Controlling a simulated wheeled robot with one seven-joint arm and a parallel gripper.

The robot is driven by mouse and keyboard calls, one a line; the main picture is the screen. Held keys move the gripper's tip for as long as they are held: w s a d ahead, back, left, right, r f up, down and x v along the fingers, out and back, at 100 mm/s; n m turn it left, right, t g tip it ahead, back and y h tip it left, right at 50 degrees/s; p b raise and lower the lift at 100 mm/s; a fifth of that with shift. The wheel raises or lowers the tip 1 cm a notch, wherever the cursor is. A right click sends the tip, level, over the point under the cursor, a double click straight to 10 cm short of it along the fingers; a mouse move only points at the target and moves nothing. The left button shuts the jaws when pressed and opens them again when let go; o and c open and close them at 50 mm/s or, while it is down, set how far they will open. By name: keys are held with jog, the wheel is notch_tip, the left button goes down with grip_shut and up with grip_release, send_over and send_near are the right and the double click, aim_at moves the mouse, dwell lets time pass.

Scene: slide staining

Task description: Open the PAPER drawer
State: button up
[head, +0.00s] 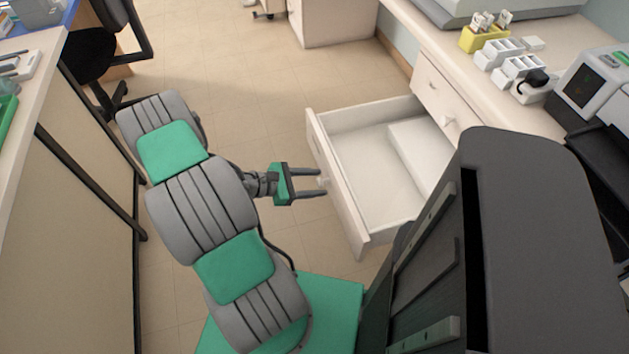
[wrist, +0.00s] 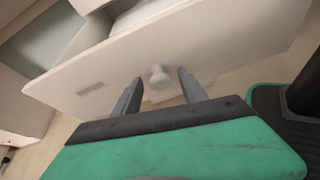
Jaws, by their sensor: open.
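A white drawer (head: 372,180) stands pulled well out of the cabinet, with a pale flat block or stack (head: 422,152) inside it. My gripper (head: 323,183) is at the drawer front. In the wrist view my gripper (wrist: 160,85) is open, with one finger on each side of the knob. The fingers appear apart from the knob, and I cannot tell whether they touch it.
Another closed drawer with a knob (head: 448,122) is in the same cabinet. The counter (head: 410,25) above holds a yellow holder (head: 484,38), white racks (head: 508,60) and a machine (head: 592,88). A bench (head: 75,200) stands on the left. Floor (head: 250,90) beyond my arm is clear.

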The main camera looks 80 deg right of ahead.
jog(key=v, duration=0.7)
jog(key=shift+w+a+p, duration=0.2)
jog(key=shift+w+p, duration=0.1)
jog(key=shift+w, duration=0.05)
jog(key=shift+r, duration=0.1)
